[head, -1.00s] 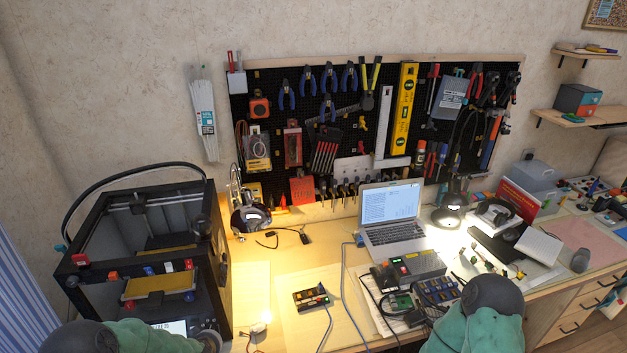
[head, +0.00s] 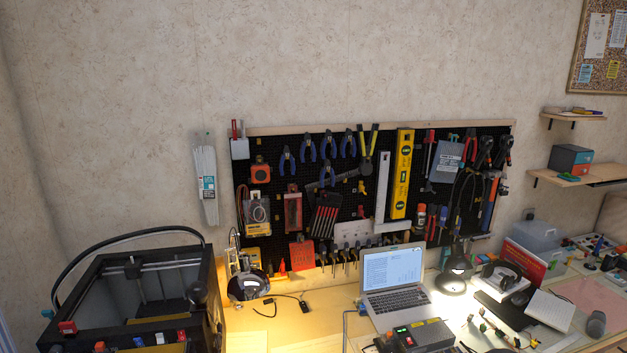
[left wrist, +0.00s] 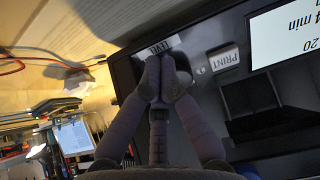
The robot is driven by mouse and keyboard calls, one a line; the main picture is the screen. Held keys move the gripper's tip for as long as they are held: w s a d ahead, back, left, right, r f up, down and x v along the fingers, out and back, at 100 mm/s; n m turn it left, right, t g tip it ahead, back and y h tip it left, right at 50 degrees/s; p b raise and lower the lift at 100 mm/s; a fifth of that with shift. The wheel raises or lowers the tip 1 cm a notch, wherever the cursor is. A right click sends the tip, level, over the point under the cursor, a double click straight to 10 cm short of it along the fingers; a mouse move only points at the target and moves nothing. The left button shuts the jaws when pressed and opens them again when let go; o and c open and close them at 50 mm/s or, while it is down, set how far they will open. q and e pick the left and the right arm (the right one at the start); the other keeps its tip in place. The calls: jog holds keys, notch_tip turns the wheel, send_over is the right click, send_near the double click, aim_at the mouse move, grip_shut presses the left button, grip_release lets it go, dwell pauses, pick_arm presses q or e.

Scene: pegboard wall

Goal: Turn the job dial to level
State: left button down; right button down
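The left wrist view shows a dark panel with a white LEVEL label (left wrist: 162,46) and a white PRINT label (left wrist: 225,60). My left gripper (left wrist: 160,66) has its two fingertips drawn together right at the LEVEL label. A dark rounded part, seemingly the job dial (left wrist: 183,70), shows just beside and behind the fingertips. The fingers hide most of it, so its pointer cannot be read. I cannot tell whether any of it is between the fingertips. A bright screen (left wrist: 288,32) reading "20" and "4 min" is on the same panel. My right gripper is in neither view.
The head view shows the black-framed 3D printer (head: 132,290) at the lower left. A laptop (head: 394,280), a lit lamp (head: 455,275) and a box with lit indicators (head: 424,334) stand on the bench. A tool-filled pegboard (head: 265,222) hangs behind.

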pick_arm(q)
jog(key=shift+w+a+r, duration=0.15)
jog(key=shift+a+r, duration=0.05)
dwell(0.4)
jog(key=shift+a, duration=0.3)
jog(key=shift+a+r, duration=0.15)
jog(key=shift+a, duration=0.2)
jog(key=shift+s+d+f, duration=0.1)
jog(key=shift+s+f, duration=0.1)
jog(key=shift+s+r+p, duration=0.25)
jog(key=shift+r+p, duration=0.05)
jog(key=shift+r, duration=0.05)
jog(key=p+v, duration=0.2)
jog(key=v, duration=0.1)
jog(key=shift+s+d+r, duration=0.1)
jog(key=shift+s+d, duration=0.15)
jog(key=shift+s, duration=0.15)
jog(key=shift+s+d+r+p, duration=0.2)
jog(key=shift+s+r+p, duration=0.15)
jog(key=shift+s+p, duration=0.25)
